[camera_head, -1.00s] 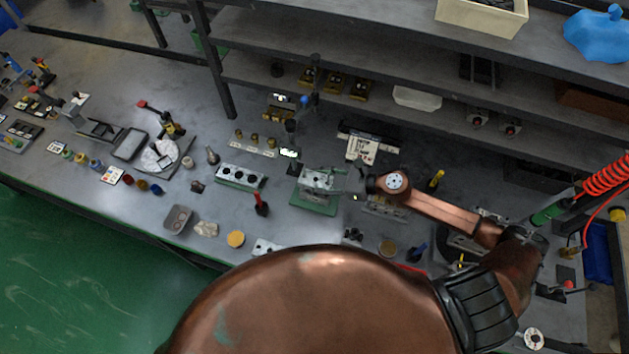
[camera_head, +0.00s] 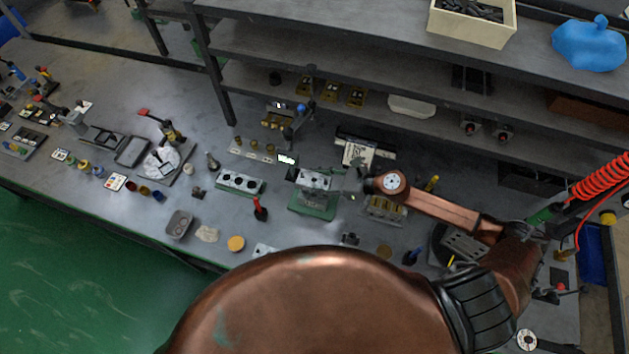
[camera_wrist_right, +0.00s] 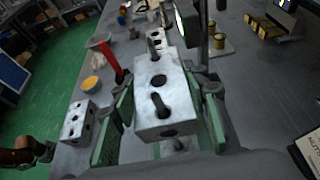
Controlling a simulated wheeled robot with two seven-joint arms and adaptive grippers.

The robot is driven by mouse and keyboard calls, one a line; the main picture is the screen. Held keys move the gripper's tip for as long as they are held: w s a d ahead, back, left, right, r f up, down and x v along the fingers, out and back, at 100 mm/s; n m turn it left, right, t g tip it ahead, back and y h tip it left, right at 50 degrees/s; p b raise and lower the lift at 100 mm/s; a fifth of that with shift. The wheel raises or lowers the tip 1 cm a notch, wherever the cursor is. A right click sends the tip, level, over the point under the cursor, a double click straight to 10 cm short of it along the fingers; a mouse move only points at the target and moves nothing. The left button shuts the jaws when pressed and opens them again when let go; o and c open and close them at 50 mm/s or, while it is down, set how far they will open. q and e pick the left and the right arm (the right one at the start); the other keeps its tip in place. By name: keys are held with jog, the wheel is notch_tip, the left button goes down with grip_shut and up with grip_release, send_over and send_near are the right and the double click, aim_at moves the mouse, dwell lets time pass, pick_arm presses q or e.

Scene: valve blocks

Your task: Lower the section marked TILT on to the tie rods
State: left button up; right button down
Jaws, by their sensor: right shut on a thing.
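My right gripper (camera_wrist_right: 162,118) is shut on a grey metal block with round openings (camera_wrist_right: 165,92), one finger on each side. In the head view this block (camera_head: 313,179) is at the right gripper's tip, over a green stand (camera_head: 312,207). Dark elongated shapes at the block's top openings may be tie rods; I cannot tell for sure. I cannot read a TILT mark, and the gap between block and stand is unclear. My left gripper is not in view.
A grey block with several holes (camera_head: 241,182) lies to the left, near a red-handled tool (camera_head: 260,208). A brass-coloured fixture (camera_head: 385,208) stands close on the right, under my right arm. A shelf (camera_head: 350,88) overhangs the back of the bench.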

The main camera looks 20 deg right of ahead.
aim_at(314, 180)
jog(key=shift+r+p, duration=2.35)
jog(key=shift+r, duration=0.85)
jog(key=shift+p, duration=0.35)
dwell(0.6)
jog(key=shift+f+b, duration=4.2)
jog(key=shift+f, duration=0.25)
